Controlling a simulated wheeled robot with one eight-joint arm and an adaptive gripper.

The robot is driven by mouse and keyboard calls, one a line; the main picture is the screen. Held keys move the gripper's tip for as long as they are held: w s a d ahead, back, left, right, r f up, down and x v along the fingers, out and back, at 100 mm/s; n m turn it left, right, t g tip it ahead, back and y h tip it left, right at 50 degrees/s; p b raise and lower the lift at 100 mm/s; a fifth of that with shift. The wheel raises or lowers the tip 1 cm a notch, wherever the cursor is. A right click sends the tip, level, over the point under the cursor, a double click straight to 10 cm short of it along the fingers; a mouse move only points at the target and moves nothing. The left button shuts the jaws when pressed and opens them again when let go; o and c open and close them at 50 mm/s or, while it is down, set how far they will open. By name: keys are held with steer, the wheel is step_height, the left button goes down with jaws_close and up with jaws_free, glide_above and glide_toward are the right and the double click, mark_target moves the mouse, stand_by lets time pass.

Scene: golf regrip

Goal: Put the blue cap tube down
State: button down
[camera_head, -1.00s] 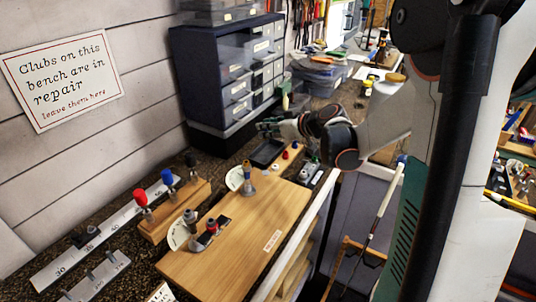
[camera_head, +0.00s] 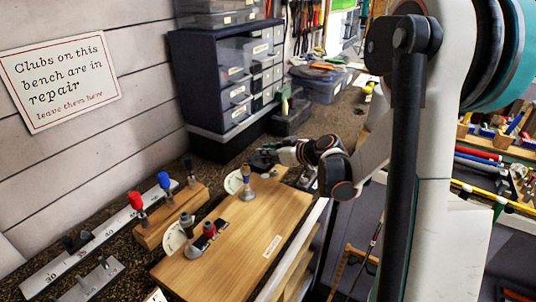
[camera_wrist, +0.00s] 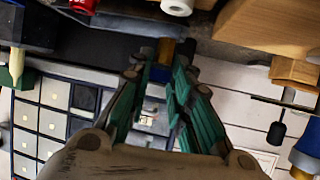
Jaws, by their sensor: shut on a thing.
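My gripper (camera_wrist: 166,60) is shut, seen in the wrist view with its green-padded fingers around a small thing with a blue part, which I take as the blue cap tube (camera_wrist: 160,73). A brown-gold part shows just beyond the blue. In the head view my gripper (camera_head: 261,158) is low over the back of the bench, beside the far end of the wooden board (camera_head: 285,205). The held tube is not clear there. Whether it touches a surface, I cannot tell.
A gold-topped fitting (camera_head: 246,178) stands on the board close to my gripper. A wooden block (camera_head: 178,215) with red, blue and black handled tools is at the left. Drawers (camera_head: 236,88) rise behind. The red-cap item (camera_wrist: 82,5) shows at the wrist view's top edge.

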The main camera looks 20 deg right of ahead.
steer(key=shift+f+b, duration=0.35)
steer(key=shift+f, duration=0.1)
steer(key=shift+s+f, duration=0.1)
steer(key=shift+f, duration=0.05)
steer(key=c, duration=1.4)
jaws_free()
steer(key=shift+c, duration=0.2)
steer(key=shift+r+p, duration=0.45)
steer(key=shift+r, duration=0.2)
steer(key=p+v, duration=0.3)
steer(key=v, duration=0.9)
